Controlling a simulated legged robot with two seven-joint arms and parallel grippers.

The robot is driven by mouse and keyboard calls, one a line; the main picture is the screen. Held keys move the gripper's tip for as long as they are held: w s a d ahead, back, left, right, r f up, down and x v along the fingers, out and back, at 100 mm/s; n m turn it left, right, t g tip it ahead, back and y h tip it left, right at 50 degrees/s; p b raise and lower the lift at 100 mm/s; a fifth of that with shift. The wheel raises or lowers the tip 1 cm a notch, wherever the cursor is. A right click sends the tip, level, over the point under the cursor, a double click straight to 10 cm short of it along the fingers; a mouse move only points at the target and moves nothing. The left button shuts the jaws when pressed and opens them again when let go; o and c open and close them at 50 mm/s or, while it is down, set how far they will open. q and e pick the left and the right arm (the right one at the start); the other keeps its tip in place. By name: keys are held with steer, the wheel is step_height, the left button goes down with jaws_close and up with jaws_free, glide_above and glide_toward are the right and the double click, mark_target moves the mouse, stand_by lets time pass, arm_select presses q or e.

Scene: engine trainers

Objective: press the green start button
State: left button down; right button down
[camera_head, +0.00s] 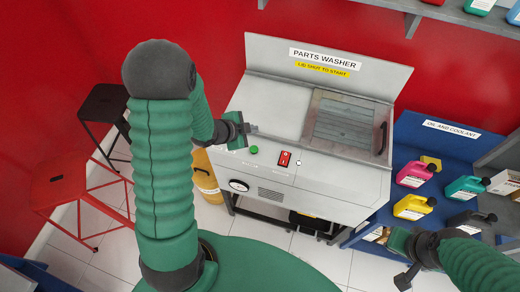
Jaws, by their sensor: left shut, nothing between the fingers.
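The green start button (254,149) is a small round button on the front panel of the grey parts washer (290,185). My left gripper (253,128) is shut and empty, just above and behind the button in the picture. It looks apart from the button, though the gap in depth is hard to judge. My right gripper (404,279) is low at the right, in front of the blue shelf unit, away from the washer's buttons. Its fingers are small and seen at an angle, so their opening cannot be told.
A red switch (285,158) sits right of the button. A slatted lid (345,121) with a dark handle appears to lie flat on the washer. Bottles stand on the blue unit (405,150) at the right.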

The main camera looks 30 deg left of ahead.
mark_target(252, 150)
arm_select(q)
step_height(252, 150, down, 8)
steer(key=b, duration=0.7)
steer(key=shift+s+a+f+b, duration=0.1)
steer(key=shift+b, duration=0.25)
steer(key=shift+a+f, duration=0.1)
steer(key=shift+f, duration=0.25)
steer(key=shift+b, duration=0.3)
stand_by(0.8)
steer(key=shift+f, duration=0.25)
